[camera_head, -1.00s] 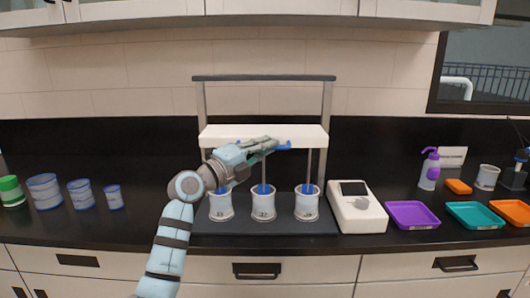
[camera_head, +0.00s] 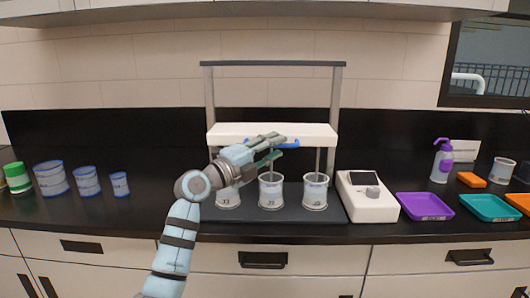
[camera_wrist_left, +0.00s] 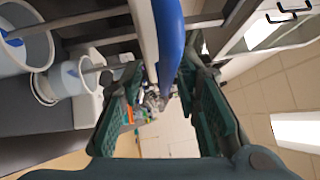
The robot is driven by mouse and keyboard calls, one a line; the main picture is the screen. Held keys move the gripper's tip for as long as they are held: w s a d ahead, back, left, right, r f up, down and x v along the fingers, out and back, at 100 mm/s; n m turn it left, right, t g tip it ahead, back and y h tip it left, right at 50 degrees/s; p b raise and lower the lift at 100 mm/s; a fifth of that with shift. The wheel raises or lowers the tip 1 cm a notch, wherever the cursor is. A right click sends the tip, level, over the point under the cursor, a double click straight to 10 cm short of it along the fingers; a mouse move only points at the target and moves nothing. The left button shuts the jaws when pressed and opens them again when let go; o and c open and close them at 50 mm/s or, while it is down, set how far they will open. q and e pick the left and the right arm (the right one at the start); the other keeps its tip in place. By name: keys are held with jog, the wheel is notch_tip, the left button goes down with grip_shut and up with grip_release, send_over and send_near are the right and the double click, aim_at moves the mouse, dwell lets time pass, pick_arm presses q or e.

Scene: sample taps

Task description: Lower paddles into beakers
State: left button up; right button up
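The paddle stand has a white crossbar (camera_head: 225,133) between two grey posts, with a blue handle (camera_head: 286,142) on its front. In the left wrist view the blue handle (camera_wrist_left: 170,40) runs between the spread green finger pads (camera_wrist_left: 160,105). My right gripper is out of view.
A white control box (camera_head: 368,203) stands right of the beakers. Purple (camera_head: 424,206) and teal (camera_head: 490,208) trays lie beyond it, with a wash bottle (camera_head: 442,162) behind. Several blue-rimmed containers (camera_head: 87,182) stand at the left. Counter between them and the stand is clear.

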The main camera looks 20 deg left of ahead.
pick_arm(q)
jog(key=v, duration=1.1)
jog(key=shift+s+a, duration=0.2)
jog(key=shift+s, duration=0.05)
jog(key=shift+f, duration=0.15)
